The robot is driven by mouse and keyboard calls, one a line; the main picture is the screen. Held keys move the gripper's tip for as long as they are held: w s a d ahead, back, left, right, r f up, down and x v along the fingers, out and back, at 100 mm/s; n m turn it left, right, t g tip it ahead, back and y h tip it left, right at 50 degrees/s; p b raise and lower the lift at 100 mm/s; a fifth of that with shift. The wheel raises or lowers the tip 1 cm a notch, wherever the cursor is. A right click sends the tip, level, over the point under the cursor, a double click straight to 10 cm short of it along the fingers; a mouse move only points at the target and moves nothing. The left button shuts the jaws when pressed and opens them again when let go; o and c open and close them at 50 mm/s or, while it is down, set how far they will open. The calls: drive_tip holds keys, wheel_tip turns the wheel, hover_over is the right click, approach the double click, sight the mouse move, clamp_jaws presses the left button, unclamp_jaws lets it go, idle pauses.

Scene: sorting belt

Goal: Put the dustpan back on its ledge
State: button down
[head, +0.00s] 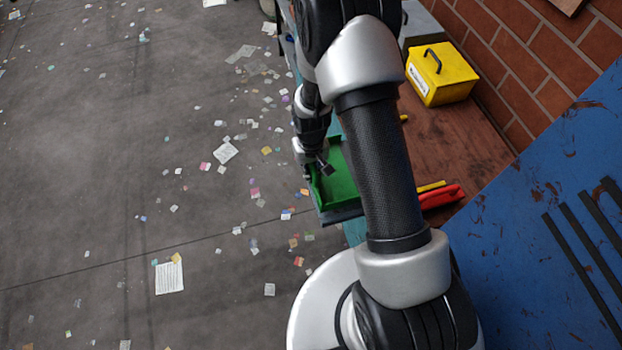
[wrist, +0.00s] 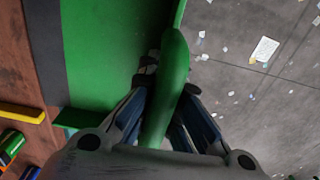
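The green dustpan (head: 338,180) lies at the floor-side edge of the bench in the head view, partly hidden by my arm. In the wrist view its flat green pan (wrist: 108,45) fills the upper left, and its rounded handle (wrist: 173,85) rises toward the camera. My gripper (head: 322,168) is at the dustpan's left side. In the wrist view my gripper's fingers (wrist: 168,100) lie on both sides of the handle with no clear gap, and they look shut on it. The right fingertip is partly hidden behind the handle. I cannot tell which surface is the ledge.
A yellow toolbox (head: 442,75) stands on the brown bench (head: 455,140) against the brick wall. A red tool (head: 440,197) and a yellow one (head: 431,186) lie near my arm. A scuffed blue surface (head: 530,250) is at right. The grey floor (head: 120,150) is littered with paper scraps.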

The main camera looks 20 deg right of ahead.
wheel_tip(320, 180, down, 4)
drive_tip(key=shift+f+b, duration=0.1)
drive_tip(key=shift+b, duration=0.45)
drive_tip(key=c, duration=2.3)
unclamp_jaws()
drive_tip(key=o, duration=0.5)
